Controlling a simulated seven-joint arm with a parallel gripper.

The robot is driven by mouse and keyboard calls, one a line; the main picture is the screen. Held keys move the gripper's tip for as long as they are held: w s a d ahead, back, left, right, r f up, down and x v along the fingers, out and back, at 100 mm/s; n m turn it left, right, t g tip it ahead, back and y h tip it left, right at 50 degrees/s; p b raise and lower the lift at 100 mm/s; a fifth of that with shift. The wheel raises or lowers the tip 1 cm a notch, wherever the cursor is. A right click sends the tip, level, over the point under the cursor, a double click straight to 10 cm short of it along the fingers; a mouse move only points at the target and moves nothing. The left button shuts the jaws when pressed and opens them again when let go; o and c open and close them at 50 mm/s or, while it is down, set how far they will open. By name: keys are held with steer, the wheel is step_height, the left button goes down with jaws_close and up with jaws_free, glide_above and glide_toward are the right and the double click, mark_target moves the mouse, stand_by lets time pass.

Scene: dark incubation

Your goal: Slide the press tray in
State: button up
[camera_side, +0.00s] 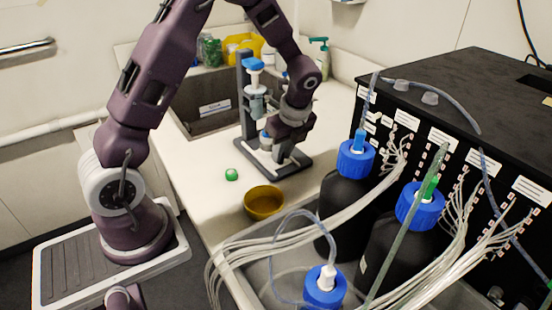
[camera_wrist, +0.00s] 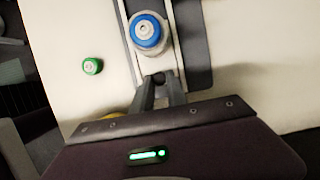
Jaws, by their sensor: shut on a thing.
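The press (camera_side: 245,105) stands upright on a dark grey base (camera_side: 291,165), with a blue-topped part (camera_side: 253,65) on its upright. The press tray (camera_wrist: 168,62) is a pale strip between the dark rails of the base in the wrist view. A round blue-rimmed piece with a pale centre (camera_wrist: 147,31) sits on the tray, just ahead of my fingers. My gripper (camera_wrist: 160,80) is shut on the near end of the press tray. In the side view my gripper (camera_side: 272,146) is low over the base, and my wrist hides much of the tray.
A small green-capped item (camera_side: 231,174) and a yellow-brown bowl (camera_side: 264,201) stand on the white counter nearby. A sink (camera_side: 209,111) lies behind the press. Blue-capped dark bottles (camera_side: 345,190) with tubes and a black box (camera_side: 460,95) stand to the right.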

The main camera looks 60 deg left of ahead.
steer(key=shift+a, duration=1.1)
steer(key=shift+s+a, duration=0.1)
steer(key=shift+a, duration=1.8)
steer(key=o, duration=0.7)
steer(key=shift+d, duration=3.05)
